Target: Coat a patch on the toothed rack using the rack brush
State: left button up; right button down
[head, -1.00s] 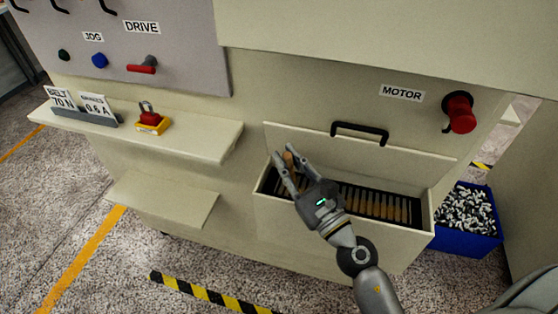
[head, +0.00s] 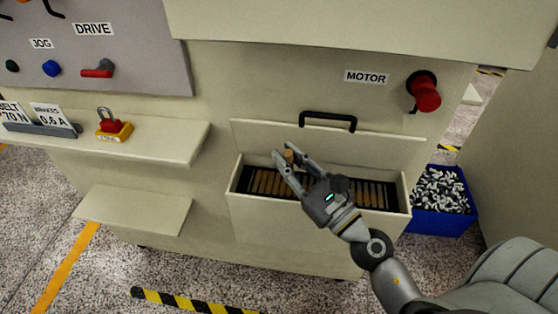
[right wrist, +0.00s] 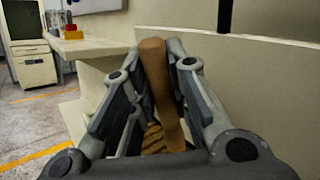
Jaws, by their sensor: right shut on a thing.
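The toothed rack (head: 268,183) lies in an open, drawer-like box in the machine's front. It shows as a row of brown bars and dark gaps; its right part looks greyer. My right gripper (head: 290,152) is over the box, shut on the brown handle of the rack brush (head: 289,158). In the right wrist view the brush handle (right wrist: 157,85) stands between the fingers, and some rack bars (right wrist: 153,137) show below. The brush's lower end is hidden, so I cannot tell if it touches the rack. My left gripper is not in view.
The box's raised lid (head: 330,138) has a black handle (head: 328,121). A red MOTOR knob (head: 426,95) is at the right, above a blue bin (head: 440,222) of small parts. A shelf (head: 170,140) at the left carries a red padlock piece (head: 113,126) and cards.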

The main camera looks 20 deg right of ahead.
jog(key=s+d+b, duration=0.4)
jog(key=d, duration=0.2)
jog(key=shift+s+d+b, duration=0.3)
jog(key=shift+d+b, duration=0.05)
jog(key=shift+d, duration=0.05)
dwell(0.4)
